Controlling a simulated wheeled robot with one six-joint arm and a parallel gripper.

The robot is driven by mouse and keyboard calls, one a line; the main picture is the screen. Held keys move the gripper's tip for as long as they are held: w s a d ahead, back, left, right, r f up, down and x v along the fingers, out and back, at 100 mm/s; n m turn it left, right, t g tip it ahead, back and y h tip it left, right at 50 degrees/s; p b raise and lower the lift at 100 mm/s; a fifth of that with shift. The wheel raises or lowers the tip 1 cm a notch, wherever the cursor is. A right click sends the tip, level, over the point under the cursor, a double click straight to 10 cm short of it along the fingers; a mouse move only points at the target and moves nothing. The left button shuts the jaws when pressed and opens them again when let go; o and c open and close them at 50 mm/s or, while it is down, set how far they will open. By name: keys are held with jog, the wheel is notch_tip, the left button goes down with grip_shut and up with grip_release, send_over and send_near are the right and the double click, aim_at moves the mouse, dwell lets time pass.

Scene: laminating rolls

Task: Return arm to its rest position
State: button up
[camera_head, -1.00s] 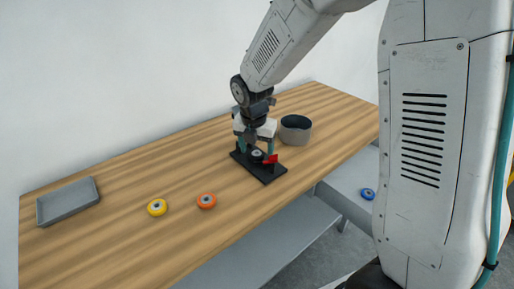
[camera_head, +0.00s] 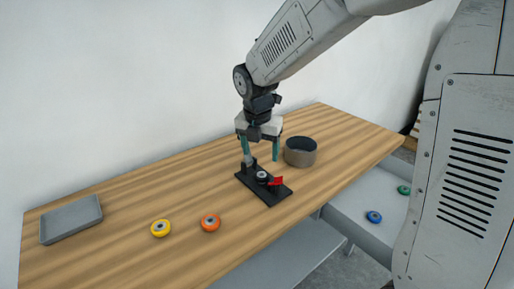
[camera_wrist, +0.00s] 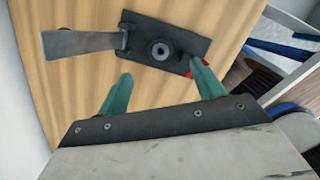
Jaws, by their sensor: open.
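My gripper (camera_head: 261,149) hangs from my arm above the table, with its two teal fingers apart and nothing between them. Below it lies a black base plate (camera_head: 272,194) with a round dark hub and a red part (camera_head: 276,181) at its right side. In the wrist view my gripper (camera_wrist: 160,88) shows open fingers, with the black plate (camera_wrist: 190,45) beyond them. A grey flat metal piece (camera_wrist: 80,42) sticks out from the plate's left end there. The red part is mostly hidden by the right finger in the wrist view.
The wooden table (camera_head: 130,205) holds a grey tray (camera_head: 70,221), a yellow roll (camera_head: 160,228), an orange roll (camera_head: 210,222) and a dark round container (camera_head: 300,152) close to my gripper. A blue roll (camera_head: 374,217) and a green roll (camera_head: 404,190) lie on a lower grey surface.

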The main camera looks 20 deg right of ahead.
jog(key=shift+s+f+m, duration=0.1)
jog(key=shift+s+m, duration=0.15)
jog(key=shift+m, duration=0.85)
jog(key=s+d+r+m, duration=0.1)
jog(key=s+r+m, duration=0.1)
jog(key=s+m, duration=0.6)
jog(key=s+d+r+m, duration=0.2)
jog(key=s+r+m, duration=0.1)
jog(key=s+m, duration=0.6)
jog(key=s+d+r+m+y, duration=0.1)
jog(key=s+r+m, duration=0.2)
jog(key=s+m, duration=0.5)
jog(key=s, duration=0.3)
jog(key=shift+s+d+r, duration=0.15)
jog(key=shift+s, duration=0.1)
